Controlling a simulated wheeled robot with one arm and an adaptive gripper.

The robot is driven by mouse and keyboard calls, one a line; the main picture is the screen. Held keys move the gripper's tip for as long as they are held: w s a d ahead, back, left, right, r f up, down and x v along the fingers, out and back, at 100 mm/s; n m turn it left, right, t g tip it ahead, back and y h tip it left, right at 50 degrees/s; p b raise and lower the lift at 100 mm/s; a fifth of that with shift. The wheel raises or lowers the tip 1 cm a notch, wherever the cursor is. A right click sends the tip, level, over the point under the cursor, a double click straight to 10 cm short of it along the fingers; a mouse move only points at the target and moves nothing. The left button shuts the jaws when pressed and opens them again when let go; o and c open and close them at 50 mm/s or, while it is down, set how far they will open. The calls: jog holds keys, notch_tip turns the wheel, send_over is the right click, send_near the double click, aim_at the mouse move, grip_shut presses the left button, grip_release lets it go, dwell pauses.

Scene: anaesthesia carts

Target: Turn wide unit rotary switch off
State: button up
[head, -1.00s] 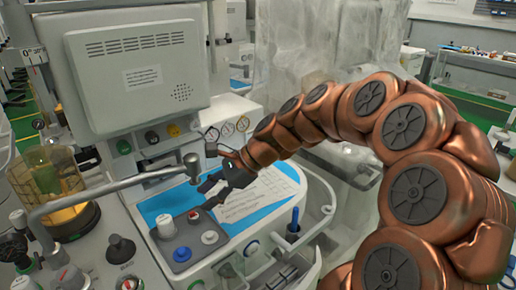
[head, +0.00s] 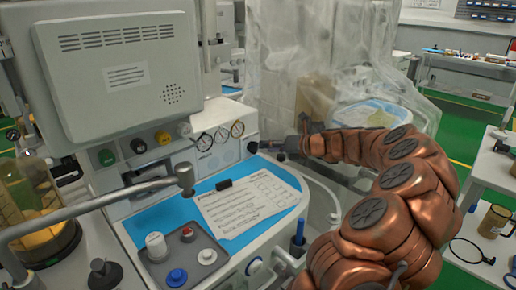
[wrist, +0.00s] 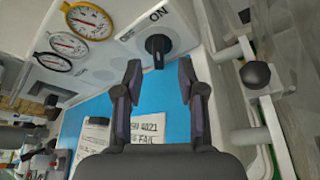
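A black rotary switch (wrist: 158,46) sits on the pale front panel of the wide unit (wrist: 190,22), beside the letters "ON"; other lettering there is too small to read. In the head view the switch (head: 252,147) is right of the gauges. My gripper (wrist: 160,82) is open and empty in the wrist view. Its fingertips are spread to either side of the switch's line, a little short of the knob, apparently not touching it. In the head view my gripper (head: 280,145) comes in from the right, its dark fingers pointing at the switch.
Three round gauges (head: 222,134) sit left of the switch. A printed sheet (head: 248,203) lies on the blue top below, with a small dark object (head: 224,184) by its edge. A metal pipe (head: 90,203) crosses at left. In the wrist view a rail with a black knob (wrist: 255,75) stands right.

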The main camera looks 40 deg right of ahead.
aim_at(254, 148)
jog(key=shift+x, duration=2.25)
jog(key=shift+a, duration=0.15)
jog(key=shift+c, duration=0.2)
jog(key=shift+s, duration=0.1)
grip_shut()
